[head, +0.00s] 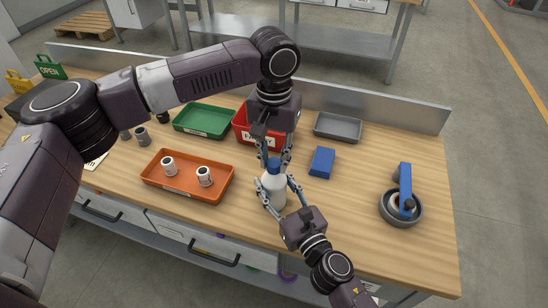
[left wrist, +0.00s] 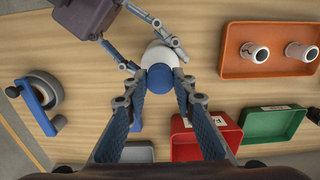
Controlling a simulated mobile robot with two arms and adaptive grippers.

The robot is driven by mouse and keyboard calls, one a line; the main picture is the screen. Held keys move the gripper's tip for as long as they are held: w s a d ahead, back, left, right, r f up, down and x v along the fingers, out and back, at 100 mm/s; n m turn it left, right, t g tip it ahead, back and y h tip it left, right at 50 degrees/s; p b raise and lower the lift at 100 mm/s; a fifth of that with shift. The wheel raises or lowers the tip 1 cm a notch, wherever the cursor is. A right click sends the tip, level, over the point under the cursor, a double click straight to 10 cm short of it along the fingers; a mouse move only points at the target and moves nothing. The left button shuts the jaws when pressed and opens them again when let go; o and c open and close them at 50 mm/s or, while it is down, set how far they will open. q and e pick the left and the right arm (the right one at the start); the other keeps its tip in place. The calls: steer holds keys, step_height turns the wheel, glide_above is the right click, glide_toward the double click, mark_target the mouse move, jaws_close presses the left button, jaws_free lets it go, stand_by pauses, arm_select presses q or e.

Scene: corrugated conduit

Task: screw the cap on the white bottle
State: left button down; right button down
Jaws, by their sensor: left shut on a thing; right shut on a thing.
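The white bottle (head: 274,188) stands upright on the wooden table near the middle of the head view. A blue cap (head: 273,166) sits at the top of the bottle, in line with its neck; whether its thread is engaged cannot be told. My left gripper (head: 272,157) comes down from above and is shut on the cap. In the left wrist view the round blue cap (left wrist: 164,78) is between its fingertips, with the white bottle (left wrist: 160,54) behind it. My right gripper (head: 276,194) comes from the front right and is shut around the bottle's body.
An orange tray (head: 187,196) with two white fittings lies left. A green tray (head: 203,132), a red bin (head: 240,128) and a grey tray (head: 338,136) stand behind.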

arm_select(q)
steer(key=m, duration=0.7)
steer(key=shift+m, duration=0.4)
steer(key=m, duration=0.7)
steer(key=c, duration=1.6)
jaws_free()
steer(key=shift+r, duration=2.2)
steer(key=shift+c, duration=0.4)
